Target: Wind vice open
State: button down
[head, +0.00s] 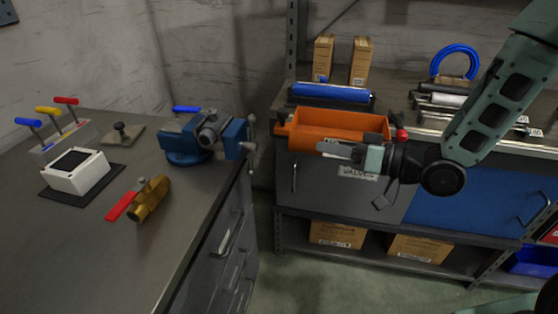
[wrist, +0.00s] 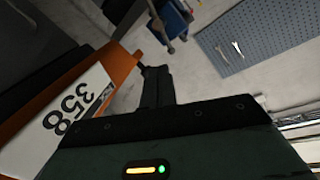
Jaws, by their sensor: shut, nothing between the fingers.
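The blue vice (head: 205,135) stands on the far right corner of the dark workbench in the head view. Its grey screw end and handle (head: 250,135) stick out past the bench's right edge. In the wrist view, part of the blue vice (wrist: 170,18) shows at the top, with its handle bar in front. My gripper (head: 322,148) is shut and empty. It points left, in front of the orange bin, to the right of the vice handle and apart from it. Whether anything is between the vice jaws is too small to tell.
An orange bin (head: 335,124) stands on the right-hand shelf unit behind my gripper; its label (wrist: 75,115) shows close in the wrist view. A brass valve with red lever (head: 150,198), a white box (head: 75,172) and coloured levers (head: 62,132) occupy the bench. A floor gap separates bench and shelves.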

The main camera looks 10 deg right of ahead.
aim_at(250, 146)
jog(key=w+a+f+m+t+h+b, duration=0.1)
jog(key=a+f+m+t+h+b, duration=0.2)
jog(key=m, duration=0.6)
jog(key=w+a+f+m+b, duration=0.1)
jog(key=w+a+f+m, duration=0.1)
jog(key=f+m, duration=0.5)
jog(key=w+a+r+m+p, duration=0.1)
jog(key=w+a+m, duration=0.1)
jog(key=a, duration=0.6)
jog(key=shift+w+a+r, duration=0.35)
jog(key=shift+w, duration=0.5)
jog(key=shift+s+a+r+m+g+h+p, duration=0.2)
jog(key=shift+s+m+g+h+p, duration=0.15)
jog(key=shift+m+p, duration=0.85)
jog(key=shift+s+p, duration=0.1)
jog(key=shift+p, duration=0.35)
